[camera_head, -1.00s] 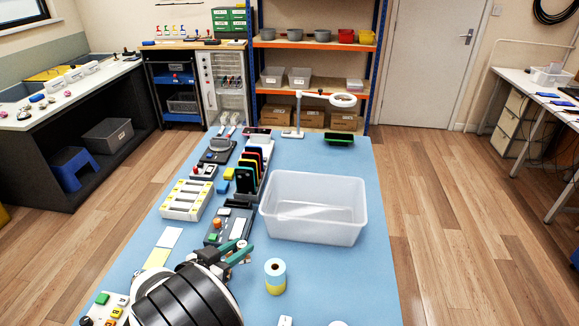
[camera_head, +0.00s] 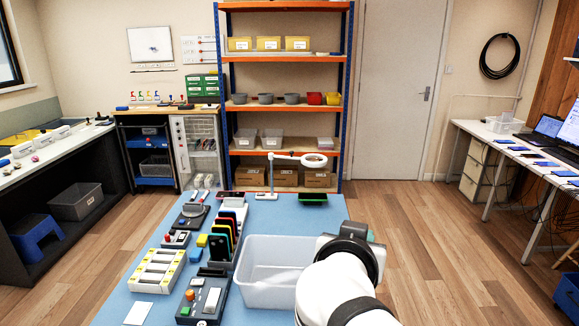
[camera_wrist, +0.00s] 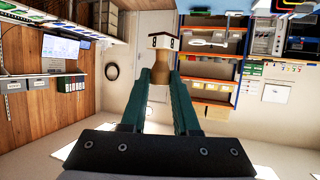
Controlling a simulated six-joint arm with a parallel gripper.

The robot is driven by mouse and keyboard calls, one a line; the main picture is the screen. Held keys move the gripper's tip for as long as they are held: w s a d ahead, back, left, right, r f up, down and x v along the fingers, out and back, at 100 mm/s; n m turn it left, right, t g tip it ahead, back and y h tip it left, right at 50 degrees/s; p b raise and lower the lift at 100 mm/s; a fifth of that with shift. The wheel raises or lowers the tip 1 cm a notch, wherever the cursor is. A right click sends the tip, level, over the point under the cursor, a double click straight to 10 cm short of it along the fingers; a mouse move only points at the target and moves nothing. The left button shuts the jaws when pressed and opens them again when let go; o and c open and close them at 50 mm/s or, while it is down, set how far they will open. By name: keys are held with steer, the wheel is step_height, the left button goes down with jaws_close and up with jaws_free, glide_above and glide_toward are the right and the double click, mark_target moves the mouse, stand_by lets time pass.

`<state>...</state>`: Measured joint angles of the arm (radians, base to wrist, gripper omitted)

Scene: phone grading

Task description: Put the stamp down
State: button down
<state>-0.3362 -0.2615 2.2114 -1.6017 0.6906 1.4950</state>
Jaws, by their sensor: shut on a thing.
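The stamp (camera_wrist: 159,64) shows in the wrist view, with a tan wooden handle and a white-and-dark block at its far end. My gripper (camera_wrist: 160,79) is shut on the handle between its two green fingers, and the block sticks out beyond the fingertips. The stamp is held up in the air, with the shelf, door and wall behind it. In the head view my arm rises at the lower right, in front of the right part of the clear tub. There the wrist hides the fingers and the stamp.
The clear tub (camera_head: 247,277) stands on the blue table (camera_head: 120,292). Left of it are a phone rack (camera_head: 226,239), a control box (camera_head: 203,299), a white slotted tray (camera_head: 157,270) and a white card (camera_head: 138,313). A ring lamp (camera_head: 313,161) stands at the back.

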steer(key=w+a+f, duration=0.3)
steer(key=a+f, duration=0.5)
steer(key=a, duration=0.1)
steer(key=w+a+f, duration=0.3)
steer(key=a+f, duration=0.5)
steer(key=a, duration=0.1)
steer(key=s+a+f+m, duration=0.1)
steer(key=s+a+f, duration=0.3)
steer(key=a+f, duration=0.55)
steer(key=shift+h, duration=0.4)
step_height(320, 180, down, 11)
steer(key=shift+s+f, duration=0.1)
steer(key=shift+f, duration=0.1)
steer(key=c, duration=0.9)
jaws_free()
steer(key=shift+c, duration=0.2)
